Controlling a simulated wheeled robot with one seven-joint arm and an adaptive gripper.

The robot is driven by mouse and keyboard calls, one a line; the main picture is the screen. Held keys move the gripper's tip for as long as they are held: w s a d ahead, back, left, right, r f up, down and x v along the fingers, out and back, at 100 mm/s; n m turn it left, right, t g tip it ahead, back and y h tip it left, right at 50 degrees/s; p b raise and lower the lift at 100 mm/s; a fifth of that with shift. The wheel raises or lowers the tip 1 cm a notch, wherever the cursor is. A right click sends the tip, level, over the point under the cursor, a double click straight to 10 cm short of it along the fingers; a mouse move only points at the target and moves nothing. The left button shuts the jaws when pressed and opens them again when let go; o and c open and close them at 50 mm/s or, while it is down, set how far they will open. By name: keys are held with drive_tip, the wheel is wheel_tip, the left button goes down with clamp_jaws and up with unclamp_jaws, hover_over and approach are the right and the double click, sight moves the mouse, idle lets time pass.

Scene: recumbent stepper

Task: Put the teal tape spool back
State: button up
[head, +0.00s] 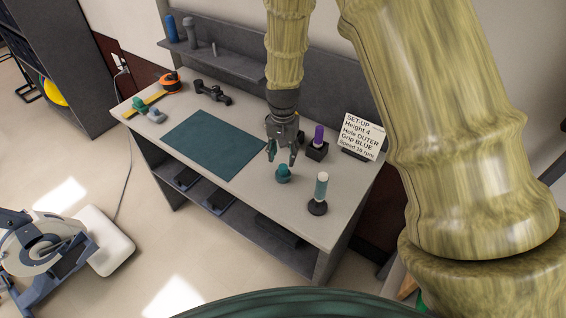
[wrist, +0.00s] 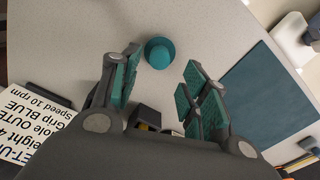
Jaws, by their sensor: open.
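A small teal piece (head: 283,174), round with a wider rim and apparently the tape spool, stands on the light grey tabletop (head: 240,205) near its front right. It also shows in the wrist view (wrist: 159,54), just past and between the fingertips. My gripper (head: 281,155) points down over it, open and empty. In the wrist view its two teal-padded fingers (wrist: 163,68) are spread apart, with clear space between them. The fingers look apart from the spool; the exact height above it is hard to tell.
A white and teal cylinder on a round black base (head: 319,194) stands close to the right. A purple piece in a black block (head: 318,143) and a set-up card (head: 361,135) are behind. A dark teal mat (head: 215,143) lies left. A back shelf (head: 215,48) borders the table.

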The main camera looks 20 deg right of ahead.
sight(283, 167)
drive_tip(key=shift+r+b, duration=0.8)
drive_tip(key=shift+r, duration=2)
drive_tip(key=shift+r, duration=0.1)
